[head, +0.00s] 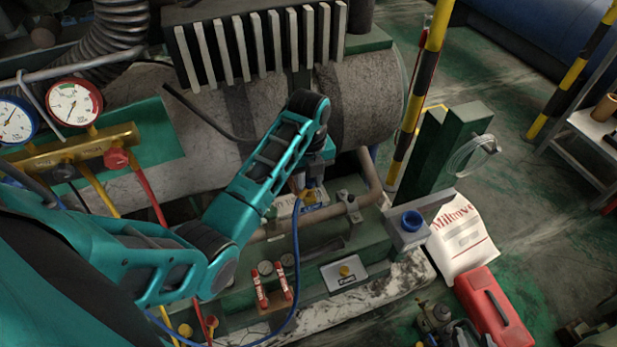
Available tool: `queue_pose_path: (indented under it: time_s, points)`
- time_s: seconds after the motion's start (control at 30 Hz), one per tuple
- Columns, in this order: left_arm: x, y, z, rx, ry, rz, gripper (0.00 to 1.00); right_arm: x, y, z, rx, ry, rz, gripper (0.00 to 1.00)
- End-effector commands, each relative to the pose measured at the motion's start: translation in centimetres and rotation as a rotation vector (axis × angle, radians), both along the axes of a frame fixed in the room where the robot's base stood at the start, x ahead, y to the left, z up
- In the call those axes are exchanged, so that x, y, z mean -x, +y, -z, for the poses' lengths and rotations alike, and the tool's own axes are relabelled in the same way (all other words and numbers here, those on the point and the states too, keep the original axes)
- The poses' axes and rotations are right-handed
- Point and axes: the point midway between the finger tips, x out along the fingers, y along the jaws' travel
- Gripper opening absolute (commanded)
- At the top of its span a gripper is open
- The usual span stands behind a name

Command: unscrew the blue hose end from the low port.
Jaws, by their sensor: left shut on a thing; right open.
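My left arm reaches in from the left, and its gripper (313,180) points down in front of the big grey cylinder. It is shut on the blue hose end, which is mostly hidden between the fingers. A little blue and brass shows there. The blue hose (297,248) hangs from this spot and curves down to the bottom left. The low port is at or just below the fingers, beside a small pale label plate. I cannot tell whether the hose end is still on the port. My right gripper is not in view.
A brass gauge manifold (75,150) with a red gauge (74,102) and a blue gauge (14,120) is at the left. A grey block with a blue ring (412,221) stands right of the pipe. A red toolbox (493,308) and a white sack (463,238) lie at the right.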

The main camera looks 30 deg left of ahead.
Motion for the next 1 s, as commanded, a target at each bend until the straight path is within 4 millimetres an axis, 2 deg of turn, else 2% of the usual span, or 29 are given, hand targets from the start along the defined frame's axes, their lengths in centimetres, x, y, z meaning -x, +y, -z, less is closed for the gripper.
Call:
queue_pose_path:
  time_s: [0.17,0.5,0.83,1.0]
  points:
    - [-0.07,-0.04,-0.08,0.001,-0.003,-0.021,0.03,0.01,0.01,-0.01,0.0,0.0,0.0,0.43]
    - [-0.09,-0.04,-0.09,0.002,-0.004,-0.309,0.03,0.01,0.02,-0.01,0.0,0.0,0.0,0.43]
    - [-0.1,-0.05,-0.1,0.002,-0.004,-0.337,0.03,0.0,0.01,-0.01,-0.001,0.0,0.001,0.43]
    - [-0.1,-0.05,-0.11,0.003,-0.004,-0.51,0.03,0.0,0.01,-0.01,-0.001,0.0,0.001,0.43]
